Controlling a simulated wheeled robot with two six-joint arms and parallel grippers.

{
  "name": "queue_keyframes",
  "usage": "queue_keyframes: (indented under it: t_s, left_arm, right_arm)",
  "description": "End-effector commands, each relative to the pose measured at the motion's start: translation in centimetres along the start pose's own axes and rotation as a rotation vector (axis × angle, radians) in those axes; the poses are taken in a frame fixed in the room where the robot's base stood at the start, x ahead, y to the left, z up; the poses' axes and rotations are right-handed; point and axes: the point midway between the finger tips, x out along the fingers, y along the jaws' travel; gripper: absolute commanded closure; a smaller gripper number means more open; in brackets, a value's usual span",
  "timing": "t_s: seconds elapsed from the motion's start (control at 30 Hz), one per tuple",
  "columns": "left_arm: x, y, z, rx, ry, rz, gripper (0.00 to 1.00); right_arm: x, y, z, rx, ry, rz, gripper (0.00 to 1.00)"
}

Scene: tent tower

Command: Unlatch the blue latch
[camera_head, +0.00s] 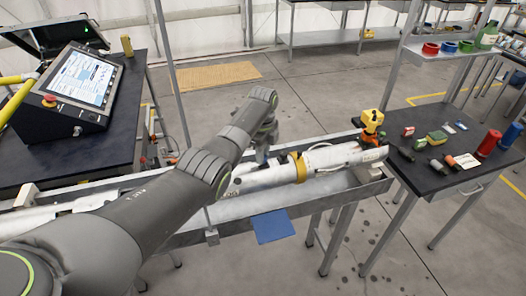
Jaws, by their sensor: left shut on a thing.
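A long white cylinder (331,158) with a gold ring (298,167) lies in a grey metal trough (341,196). My left arm reaches in from the left across the picture. My left gripper (262,158) points down at the cylinder, left of the gold ring. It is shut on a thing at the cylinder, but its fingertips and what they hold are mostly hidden. No blue latch can be made out there. A flat blue panel (273,226) sticks out from the trough's front side; I cannot tell whether it is the latch. My right gripper is not in view.
A control console (77,87) stands on a dark table at the left. A thin grey post rises behind the trough. Open floor lies behind.

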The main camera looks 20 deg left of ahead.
Motion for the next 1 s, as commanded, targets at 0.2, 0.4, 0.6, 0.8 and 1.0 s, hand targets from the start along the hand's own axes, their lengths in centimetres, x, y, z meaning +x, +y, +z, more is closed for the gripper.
queue_keyframes:
  t_s: [0.2, 0.4, 0.6, 0.8, 1.0]
  left_arm:
    - [-0.4, -0.1, 0.0, -0.194, 0.000, -0.002, 0.99]
    - [-0.4, -0.1, 0.0, -0.385, -0.001, -0.003, 0.99]
    - [-0.4, -0.1, 0.0, -0.575, 0.000, -0.004, 0.99]
    - [-0.3, -0.1, 0.0, -0.765, 0.000, -0.004, 0.99]
    - [-0.3, -0.1, 0.0, -0.954, -0.001, -0.004, 0.99]
  right_arm:
    - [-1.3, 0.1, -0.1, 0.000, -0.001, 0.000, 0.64]
    - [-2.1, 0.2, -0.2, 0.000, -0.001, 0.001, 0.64]
    - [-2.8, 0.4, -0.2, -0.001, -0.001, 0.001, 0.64]
    - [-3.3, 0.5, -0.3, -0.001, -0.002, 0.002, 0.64]
    - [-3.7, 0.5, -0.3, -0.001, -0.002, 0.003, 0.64]
